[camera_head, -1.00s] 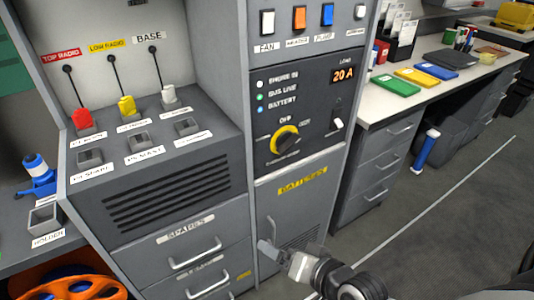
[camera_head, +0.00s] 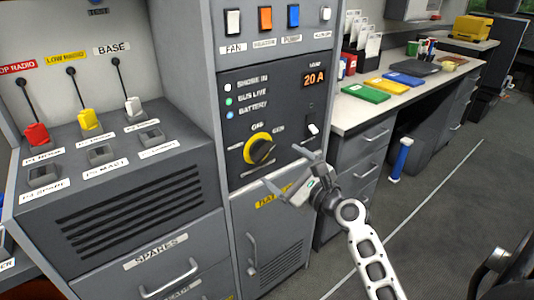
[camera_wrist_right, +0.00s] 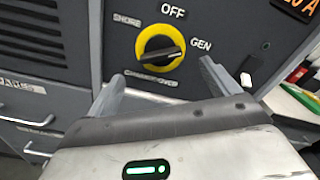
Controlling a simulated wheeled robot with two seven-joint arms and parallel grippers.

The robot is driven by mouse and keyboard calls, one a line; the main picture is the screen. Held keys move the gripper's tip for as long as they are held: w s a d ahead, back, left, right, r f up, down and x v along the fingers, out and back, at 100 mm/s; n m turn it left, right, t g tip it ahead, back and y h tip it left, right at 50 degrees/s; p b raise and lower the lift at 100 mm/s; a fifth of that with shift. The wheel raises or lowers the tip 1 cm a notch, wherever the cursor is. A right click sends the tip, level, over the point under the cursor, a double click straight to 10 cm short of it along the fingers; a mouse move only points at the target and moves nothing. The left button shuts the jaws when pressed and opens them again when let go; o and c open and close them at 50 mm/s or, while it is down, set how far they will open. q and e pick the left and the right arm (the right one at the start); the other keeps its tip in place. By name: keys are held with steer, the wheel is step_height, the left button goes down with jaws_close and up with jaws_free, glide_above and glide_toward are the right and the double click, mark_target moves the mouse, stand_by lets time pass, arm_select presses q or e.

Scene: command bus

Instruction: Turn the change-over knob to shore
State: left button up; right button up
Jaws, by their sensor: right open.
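The change-over knob (camera_head: 259,148) is a black grip on a yellow ring, set in the dark panel. In the right wrist view the knob (camera_wrist_right: 160,46) sits between labels: SHORE at upper left, OFF above, GEN at right. Its black bar lies nearly level, with the marked end to the right, on the GEN side. My right gripper (camera_head: 287,169) is open and empty, just below and right of the knob, apart from it. In the right wrist view its fingertips (camera_wrist_right: 161,72) are spread to either side of the knob's lower part. My left gripper is not in view.
Rocker switches (camera_head: 265,19) line the panel top, and a small white switch (camera_head: 313,129) is right of the knob. Below is a batteries door (camera_head: 270,245) with a handle. Plugs and sockets fill the left console (camera_head: 100,153). A desk (camera_head: 345,113) stands right.

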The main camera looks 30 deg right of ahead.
mark_target(265, 154)
steer(key=w, duration=0.7)
steer(key=shift+w+a, duration=0.15)
steer(key=shift+a, duration=0.15)
steer(key=c, duration=1)
